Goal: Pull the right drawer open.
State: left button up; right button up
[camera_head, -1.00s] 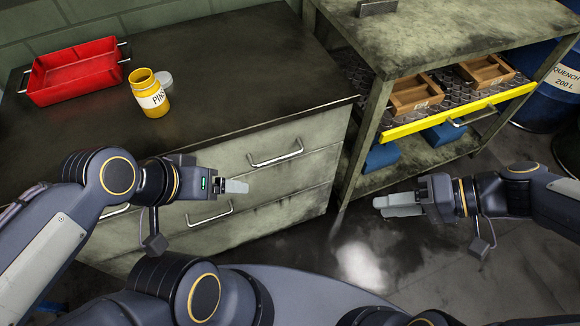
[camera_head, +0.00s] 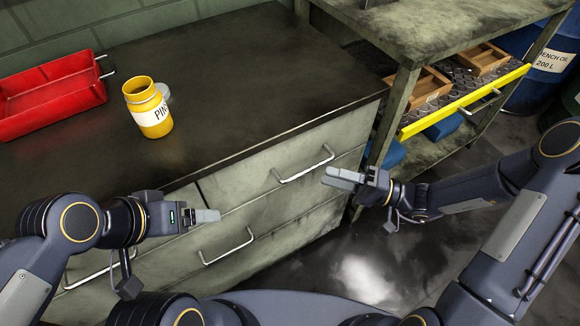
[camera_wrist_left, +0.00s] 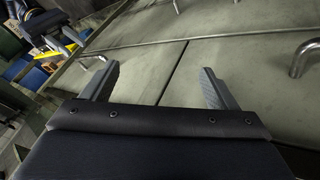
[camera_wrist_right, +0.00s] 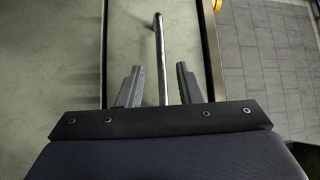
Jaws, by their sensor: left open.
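The right drawer (camera_head: 255,185) is the upper front panel at the right of the workbench, and it looks flush with the bench. Its metal bar handle (camera_head: 303,166) shows in the head view and as a long bar (camera_wrist_right: 160,60) in the right wrist view. My right gripper (camera_head: 342,177) is just in front of the handle's right part, open. In the right wrist view its two fingers (camera_wrist_right: 158,82) stand apart, one on each side of the bar, without visible contact. My left gripper (camera_head: 207,216) is open and empty in front of the bench; its fingers (camera_wrist_left: 155,85) are spread.
A lower drawer handle (camera_head: 228,247) and a left handle (camera_head: 95,272) stick out of the bench front. A red tray (camera_head: 50,95) and a yellow jar (camera_head: 148,108) stand on top. A shelf with a yellow rail (camera_head: 465,100) is at the right. Floor in front is clear.

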aim_at(307, 169)
jog(key=x, duration=0.6)
jog(key=shift+a, duration=0.35)
grip_shut()
